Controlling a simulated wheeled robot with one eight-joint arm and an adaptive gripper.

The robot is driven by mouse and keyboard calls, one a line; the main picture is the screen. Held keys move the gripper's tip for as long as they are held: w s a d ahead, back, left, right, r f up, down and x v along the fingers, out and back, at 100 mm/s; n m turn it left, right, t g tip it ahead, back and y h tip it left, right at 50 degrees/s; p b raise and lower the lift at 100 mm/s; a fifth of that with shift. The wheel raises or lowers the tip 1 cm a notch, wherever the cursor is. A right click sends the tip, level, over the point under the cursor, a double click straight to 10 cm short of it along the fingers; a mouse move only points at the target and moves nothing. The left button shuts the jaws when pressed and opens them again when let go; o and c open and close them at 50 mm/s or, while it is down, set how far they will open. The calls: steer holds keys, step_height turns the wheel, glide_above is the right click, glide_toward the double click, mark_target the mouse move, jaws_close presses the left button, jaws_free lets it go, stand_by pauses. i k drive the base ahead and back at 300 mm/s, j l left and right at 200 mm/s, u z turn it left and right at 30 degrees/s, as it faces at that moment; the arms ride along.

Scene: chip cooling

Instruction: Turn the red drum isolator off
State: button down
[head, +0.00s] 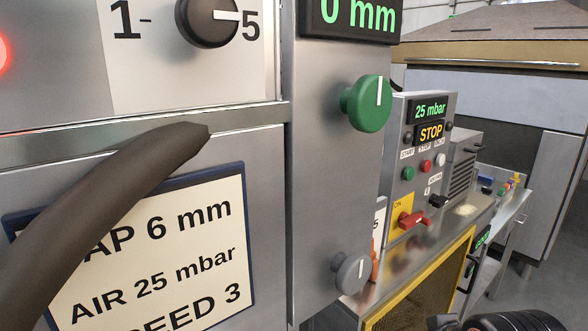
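The red drum isolator (413,220) is a red rotary handle on a yellow plate (401,208), low on the grey control panel. The handle lies roughly across the plate, tilted, with a pale mark on it. The word ON shows at the plate's upper left; an OFF label cannot be made out. Dark rounded parts at the bottom right edge may be my arm. No gripper fingers can be made out, and nothing is seen touching the isolator.
The panel's displays (430,109) read 25 mbar and STOP, above small buttons. Nearer stand a green knob (370,103), a grey knob (350,272) and a settings card (150,250). A dark curved bar (110,200) crosses the left. A yellow-framed mesh guard (420,290) lies below the isolator.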

mark_target(406, 222)
steer(key=i+l+u, duration=0.1)
steer(key=l, duration=0.3)
steer(key=i+l+u, duration=0.1)
steer(key=l, duration=0.3)
steer(key=i+l, duration=0.15)
steer(key=l, duration=0.25)
steer(key=u, duration=0.05)
